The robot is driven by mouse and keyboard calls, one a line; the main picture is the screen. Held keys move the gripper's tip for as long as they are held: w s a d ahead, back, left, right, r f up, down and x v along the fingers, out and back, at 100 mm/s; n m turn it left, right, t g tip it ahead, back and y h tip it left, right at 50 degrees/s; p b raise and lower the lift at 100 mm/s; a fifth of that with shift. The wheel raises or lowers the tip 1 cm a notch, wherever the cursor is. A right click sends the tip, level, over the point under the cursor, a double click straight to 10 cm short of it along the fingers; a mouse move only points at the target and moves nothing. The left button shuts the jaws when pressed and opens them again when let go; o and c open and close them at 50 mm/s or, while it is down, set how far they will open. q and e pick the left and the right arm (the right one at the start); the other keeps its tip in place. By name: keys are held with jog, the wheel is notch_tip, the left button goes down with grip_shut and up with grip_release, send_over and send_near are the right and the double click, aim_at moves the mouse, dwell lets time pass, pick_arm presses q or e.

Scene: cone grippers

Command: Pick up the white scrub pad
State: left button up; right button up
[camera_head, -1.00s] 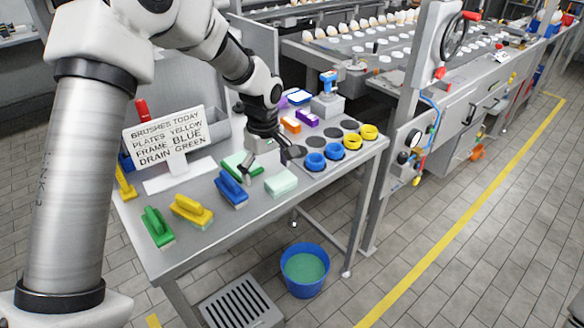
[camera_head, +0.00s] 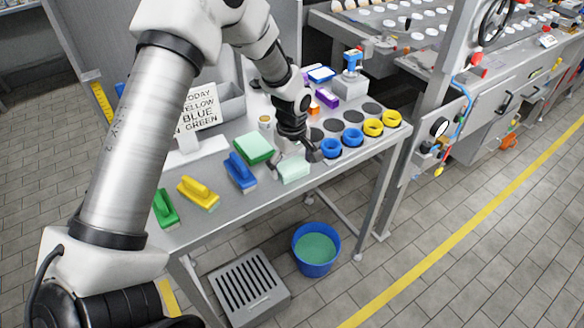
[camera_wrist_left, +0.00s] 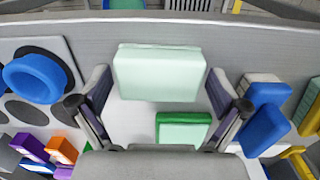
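The white scrub pad (camera_head: 293,168), a pale mint-white block, lies near the front edge of the steel table (camera_head: 248,212). My left gripper (camera_head: 300,154) is low over the table right at the pad's back side. In the left wrist view the white pad (camera_wrist_left: 158,72) shows between the two spread fingers (camera_wrist_left: 160,98), with a gap on both sides. The fingers are open and hold nothing. Whether they reach down beside the pad is hard to tell. My right gripper is not in view.
A green pad (camera_head: 254,148) lies just behind left of the white one. A blue brush (camera_head: 240,172), yellow brush (camera_head: 198,193) and green brush (camera_head: 165,208) line the left. Blue rings (camera_head: 331,148) stand close on the right. A blue bucket (camera_head: 316,250) stands on the floor.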

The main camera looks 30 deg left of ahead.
aim_at(293, 165)
pick_arm(q)
jog(key=shift+s, duration=0.1)
jog(key=c, duration=0.4)
jog(key=shift+c, duration=0.3)
jog(key=shift+r, duration=0.1)
jog(key=shift+w+r, duration=0.25)
jog(key=shift+r, duration=0.25)
notch_tip(293, 165, up, 2)
jog(key=shift+r+b, duration=0.15)
jog(key=shift+b, duration=0.45)
jog(key=s+d+r+b, duration=0.1)
jog(key=s+d+b, duration=0.1)
jog(key=s+d, duration=0.7)
jog(key=d, duration=0.4)
jog(key=shift+d+r+b, duration=0.15)
jog(key=shift+r+b, duration=0.1)
jog(key=shift+b, duration=0.15)
